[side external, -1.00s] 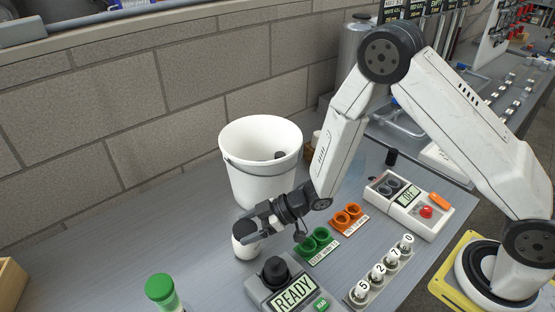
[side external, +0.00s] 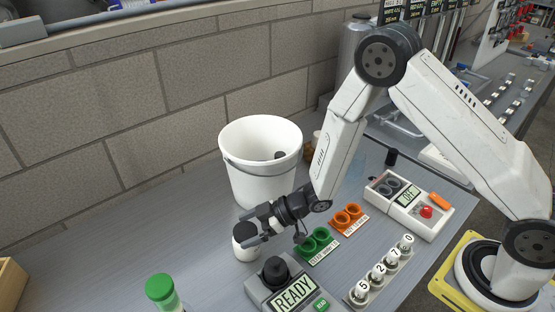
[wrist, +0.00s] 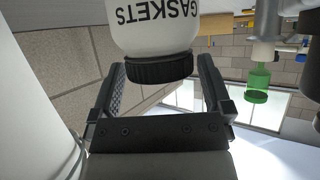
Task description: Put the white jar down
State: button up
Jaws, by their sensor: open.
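The white jar (side external: 246,251) with a black lid stands upright on the grey bench, left of my gripper. In the wrist view the jar (wrist: 152,30) appears upside down with "GASKETS" on it, and its lid (wrist: 158,69) lies at the tips of my two fingers. My gripper (side external: 256,231) is open, with a visible gap between each finger and the lid in the wrist view. The fingers partly cover the jar's right side in the side view.
A white bucket (side external: 262,185) stands close behind my gripper. A READY device (side external: 287,285) with a black knob is in front, and a green-capped bottle (side external: 161,290) is at front left.

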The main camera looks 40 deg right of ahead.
jog(key=v, duration=1.2)
dwell(0.3)
jog(key=d+r+m+h, duration=0.4)
jog(key=d+m+h, duration=0.2)
jog(key=d+h, duration=0.3)
jog(key=s+d+r+m+g+h, duration=0.1)
jog(key=s+m+g, duration=0.3)
jog(key=s, duration=0.5)
jog(key=shift+s+d+r+m, duration=0.2)
jog(key=shift+s+r+m, duration=0.15)
jog(key=shift+r+m, duration=0.45)
